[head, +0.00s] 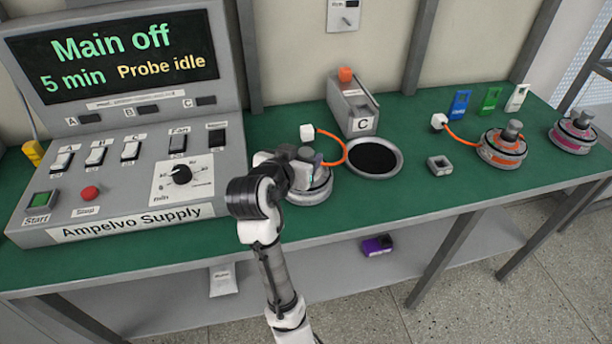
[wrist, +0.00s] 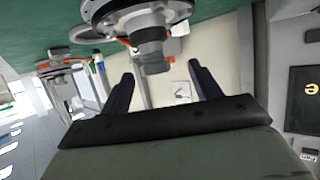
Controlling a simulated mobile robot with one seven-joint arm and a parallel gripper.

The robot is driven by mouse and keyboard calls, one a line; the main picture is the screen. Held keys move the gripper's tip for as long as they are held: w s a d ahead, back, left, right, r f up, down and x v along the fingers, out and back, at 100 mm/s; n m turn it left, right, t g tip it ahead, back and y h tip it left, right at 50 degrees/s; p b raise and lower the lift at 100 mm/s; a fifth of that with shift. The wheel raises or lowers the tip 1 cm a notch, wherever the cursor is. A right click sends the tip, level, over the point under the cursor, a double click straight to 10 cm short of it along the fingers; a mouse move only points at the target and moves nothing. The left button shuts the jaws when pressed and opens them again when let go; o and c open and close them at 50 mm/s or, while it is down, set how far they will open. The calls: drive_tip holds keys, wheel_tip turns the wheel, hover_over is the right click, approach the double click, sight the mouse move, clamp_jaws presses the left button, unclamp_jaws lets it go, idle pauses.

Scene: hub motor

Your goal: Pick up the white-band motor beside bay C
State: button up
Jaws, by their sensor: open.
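The white-band motor (head: 318,194) is a round grey hub motor with a pale band, standing on the green bench left of bay C. Bay C has a grey housing (head: 352,108) marked C and a dark round pad (head: 373,157) in front of it. My gripper (head: 304,164) is at the motor's top in the head view, and my wrist hides part of both. In the wrist view my gripper (wrist: 160,70) is open, with its two dark fingers apart. The motor's upright stub (wrist: 151,45) shows between the fingertips; I cannot tell whether they touch it.
The supply console (head: 120,150) stands close on the left. An orange cable with a white plug (head: 307,133) lies behind the motor. Right of the pad are a small grey block (head: 439,165), an orange-band motor (head: 502,149) and a pink-band motor (head: 573,135).

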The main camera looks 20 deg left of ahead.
sight(306, 153)
drive_tip(key=x, duration=0.1)
drive_tip(key=p+x, duration=0.1)
drive_tip(key=x, duration=0.2)
drive_tip(key=shift+d+f, duration=0.2)
drive_tip(key=shift+d, duration=0.1)
drive_tip(key=shift+w+f, duration=0.25)
drive_tip(key=shift+w, duration=0.3)
clamp_jaws()
drive_tip(key=shift+r, duration=0.2)
